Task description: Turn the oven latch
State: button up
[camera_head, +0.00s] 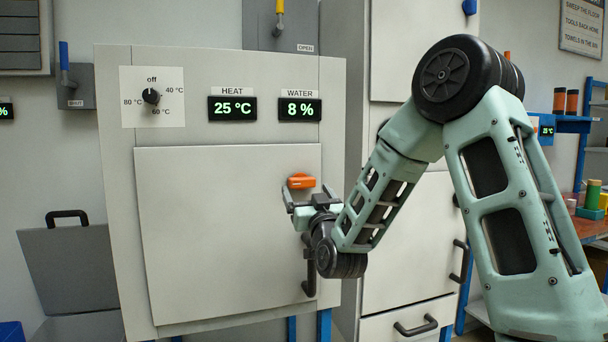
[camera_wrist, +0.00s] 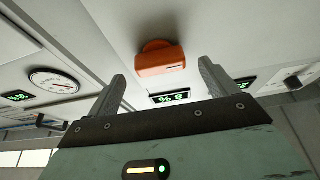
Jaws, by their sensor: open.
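The oven latch (camera_head: 301,181) is a small orange handle near the upper right of the pale oven door (camera_head: 220,240). It lies about level in the head view. In the wrist view the latch (camera_wrist: 162,59) shows upper centre, ahead of my fingers. My gripper (camera_head: 312,198) is open, just below the latch in the head view. In the wrist view the two grey fingertips of my gripper (camera_wrist: 162,74) stand left and right of the latch, and nothing is between them. I see no contact with the latch.
The oven panel has a dial (camera_head: 151,96), a HEAT display (camera_head: 232,108) and a WATER display (camera_head: 300,109). A black door handle (camera_head: 309,275) lies below my gripper, partly hidden by my wrist. A pale cabinet (camera_head: 405,255) with handles stands to the right.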

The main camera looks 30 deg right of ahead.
aim_at(304, 186)
jog(key=shift+p+x, duration=0.6)
jog(key=shift+x, duration=1.1)
jog(key=c, duration=1)
